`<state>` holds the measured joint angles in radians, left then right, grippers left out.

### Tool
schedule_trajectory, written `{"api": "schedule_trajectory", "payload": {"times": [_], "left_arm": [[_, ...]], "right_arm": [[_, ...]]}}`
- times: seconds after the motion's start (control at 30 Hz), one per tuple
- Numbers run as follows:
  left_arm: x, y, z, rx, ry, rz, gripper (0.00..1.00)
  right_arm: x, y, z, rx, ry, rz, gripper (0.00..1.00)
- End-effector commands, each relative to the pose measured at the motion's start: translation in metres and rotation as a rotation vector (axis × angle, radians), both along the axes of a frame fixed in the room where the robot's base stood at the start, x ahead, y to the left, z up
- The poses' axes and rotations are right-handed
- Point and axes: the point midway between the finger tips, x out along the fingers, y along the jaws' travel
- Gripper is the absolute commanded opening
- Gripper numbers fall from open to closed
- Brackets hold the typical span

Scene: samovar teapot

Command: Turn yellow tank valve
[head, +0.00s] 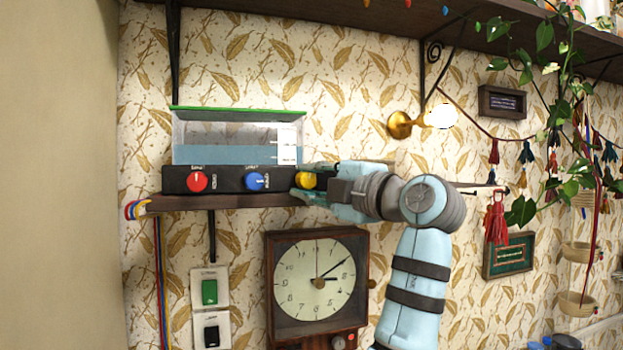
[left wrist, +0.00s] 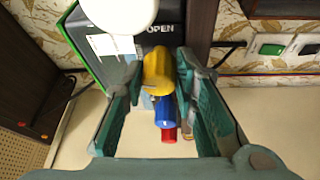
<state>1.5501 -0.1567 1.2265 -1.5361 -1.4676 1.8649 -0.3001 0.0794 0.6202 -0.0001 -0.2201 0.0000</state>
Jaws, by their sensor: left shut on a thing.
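The yellow tank valve (head: 309,181) is the rightmost knob on the black base of a clear tank (head: 235,138) part filled with blue water. My left gripper (head: 302,182) reaches it from the right and is shut on it. In the left wrist view the yellow valve (left wrist: 158,72) sits between the two green fingers (left wrist: 160,66). The fingers partly cover the valve in the head view. My right gripper is not in view.
A blue knob (head: 255,181) and a red knob (head: 197,182) are to the left on the same base. The tank stands on a narrow wooden shelf (head: 225,202). A clock (head: 317,282) hangs below, and a lit wall lamp (head: 441,116) is at upper right.

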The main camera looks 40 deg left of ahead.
Motion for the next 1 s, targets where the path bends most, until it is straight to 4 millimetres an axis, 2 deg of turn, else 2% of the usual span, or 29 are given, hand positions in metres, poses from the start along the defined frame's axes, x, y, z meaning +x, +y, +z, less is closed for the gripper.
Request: {"api": "schedule_trajectory", "payload": {"times": [0.4,1.0], "left_arm": [[-0.0001,0.0001,0.0028,-0.126,-0.191,-0.002,0.0],[-0.0001,0.0002,0.0033,-0.149,-0.226,-0.003,0.0]], "right_arm": [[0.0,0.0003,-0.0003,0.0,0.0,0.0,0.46],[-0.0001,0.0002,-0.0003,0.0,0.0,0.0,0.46]]}}
